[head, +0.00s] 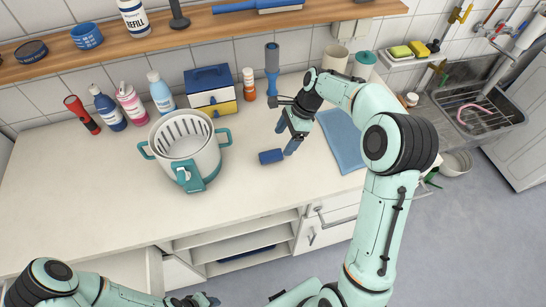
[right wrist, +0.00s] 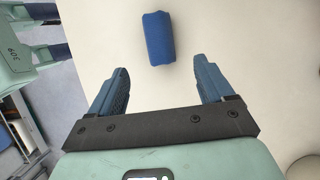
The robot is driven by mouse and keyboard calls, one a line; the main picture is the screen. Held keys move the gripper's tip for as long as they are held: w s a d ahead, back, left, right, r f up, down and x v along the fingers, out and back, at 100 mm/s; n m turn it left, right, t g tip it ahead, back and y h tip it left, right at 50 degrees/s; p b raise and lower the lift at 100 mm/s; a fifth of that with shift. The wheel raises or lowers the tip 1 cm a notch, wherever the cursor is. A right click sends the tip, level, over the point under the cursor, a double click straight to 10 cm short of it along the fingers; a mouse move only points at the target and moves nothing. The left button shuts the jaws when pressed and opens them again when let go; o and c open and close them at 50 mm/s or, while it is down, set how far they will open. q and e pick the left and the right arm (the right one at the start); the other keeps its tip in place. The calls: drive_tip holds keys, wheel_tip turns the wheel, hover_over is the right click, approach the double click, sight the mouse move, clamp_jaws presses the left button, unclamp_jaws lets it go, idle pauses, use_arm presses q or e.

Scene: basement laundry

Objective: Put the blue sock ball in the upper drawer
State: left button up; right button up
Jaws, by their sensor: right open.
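The blue sock ball (head: 271,156) lies on the white counter as a short dark-blue roll. In the right wrist view, the sock ball (right wrist: 158,38) is just beyond the fingertips and roughly centred between them. My right gripper (head: 290,138) is open and empty beside it; the open jaws (right wrist: 162,74) also show in the right wrist view. An upper drawer front (head: 335,214) with a bar handle is below the counter's right part and looks shut. My left gripper (head: 200,300) is at the bottom edge, partly cut off; its jaw state is unclear.
A white and teal slotted basket (head: 185,150) stands left of the sock ball. A blue cloth (head: 343,138) lies to the right. Bottles (head: 130,104) and a blue-yellow box (head: 212,90) line the back. Open shelves (head: 235,248) are below the counter.

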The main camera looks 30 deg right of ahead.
sight(275, 152)
drive_tip(key=x, duration=0.8)
drive_tip(key=shift+s+a+r, duration=0.1)
drive_tip(key=shift+a+r, duration=0.1)
drive_tip(key=shift+a, duration=0.1)
drive_tip(key=c, duration=1.1)
drive_tip(key=shift+r, duration=0.2)
drive_tip(key=shift+c, duration=0.2)
